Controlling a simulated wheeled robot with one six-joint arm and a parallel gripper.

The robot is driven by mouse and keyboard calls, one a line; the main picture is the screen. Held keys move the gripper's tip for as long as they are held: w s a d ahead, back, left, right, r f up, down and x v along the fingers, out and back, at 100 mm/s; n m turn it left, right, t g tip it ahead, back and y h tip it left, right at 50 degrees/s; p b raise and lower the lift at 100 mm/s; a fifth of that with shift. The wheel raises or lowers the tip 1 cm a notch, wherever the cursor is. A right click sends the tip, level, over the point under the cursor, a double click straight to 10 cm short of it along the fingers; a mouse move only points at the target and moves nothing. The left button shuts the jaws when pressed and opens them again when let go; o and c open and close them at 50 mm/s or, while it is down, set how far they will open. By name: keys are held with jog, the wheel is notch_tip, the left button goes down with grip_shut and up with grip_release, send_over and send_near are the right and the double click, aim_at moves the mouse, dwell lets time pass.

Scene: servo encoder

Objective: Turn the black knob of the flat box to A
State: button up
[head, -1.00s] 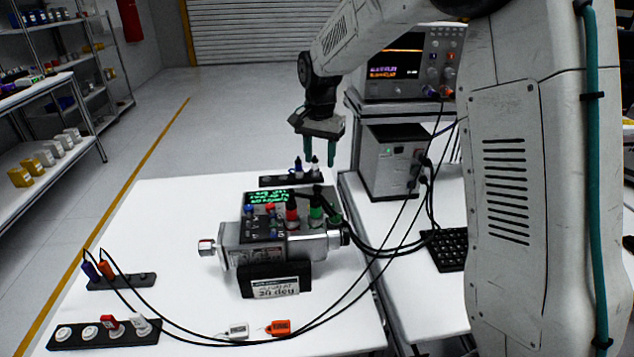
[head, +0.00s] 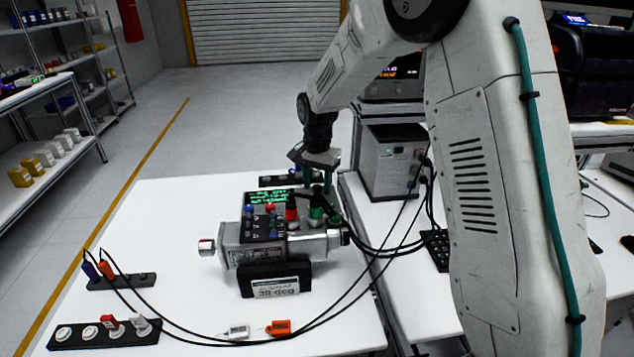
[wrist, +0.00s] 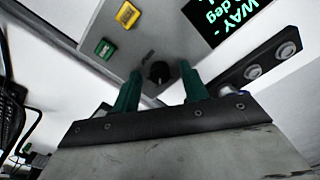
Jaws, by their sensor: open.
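In the wrist view, the black knob (wrist: 159,72) stands on the grey face of the flat box (wrist: 165,25). A small marking beside the knob is too blurred to read. The green fingers of my gripper (wrist: 160,75) are open, one on each side of the knob in the picture. I cannot tell how far they stand above it. In the head view, my gripper (head: 317,185) hangs low at the back of the bench device, pointing down. The knob cannot be made out there.
The lit display (head: 268,197) is close by. A black rack (wrist: 258,62) lies alongside the box. Black cables (head: 375,250) run at the right. The table (head: 165,225) is clear at the left.

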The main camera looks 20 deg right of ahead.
grip_shut()
jog(key=shift+n, duration=0.3)
jog(key=n, duration=0.4)
jog(key=shift+n, duration=2)
jog(key=shift+r, duration=0.1)
grip_release()
